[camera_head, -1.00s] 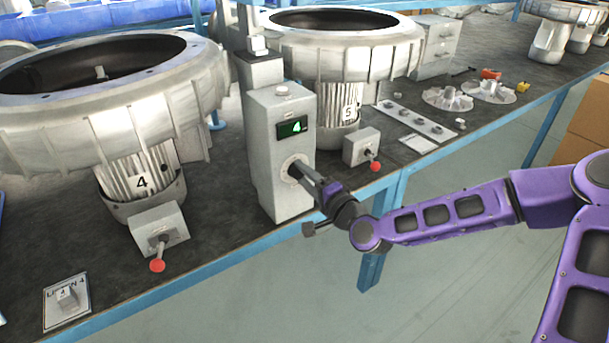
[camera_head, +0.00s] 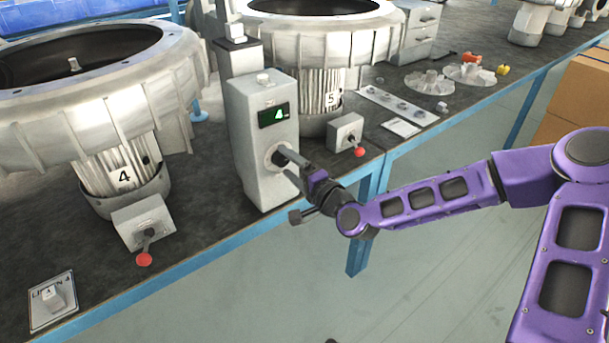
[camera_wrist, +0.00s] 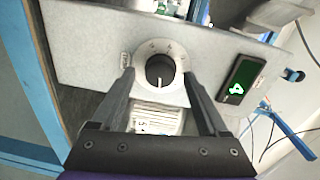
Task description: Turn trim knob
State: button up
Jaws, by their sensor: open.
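The trim knob (camera_wrist: 160,70) is a dark round knob in a pale dial ring with small marks, on the front face of a grey control box (camera_head: 250,178). A pale pointer line on it points toward the bottom of the wrist view. My gripper (camera_wrist: 159,80) is open, with one finger on each side of the dial. I cannot tell whether the fingers touch it. In the head view my gripper (camera_head: 290,160) reaches the dial from the right and partly hides it. A green display (camera_head: 273,115) above the knob reads 4.
Blower 4 (camera_head: 100,105) stands left and blower 5 (camera_head: 325,50) behind the box. Red-tipped levers sit on small boxes at left (camera_head: 144,259) and right (camera_head: 359,152). A label plate (camera_head: 52,300) lies front left. The floor before the bench is clear.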

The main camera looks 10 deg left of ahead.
jog(key=p+v, duration=0.8)
jog(key=v, duration=0.9)
jog(key=shift+p, duration=0.35)
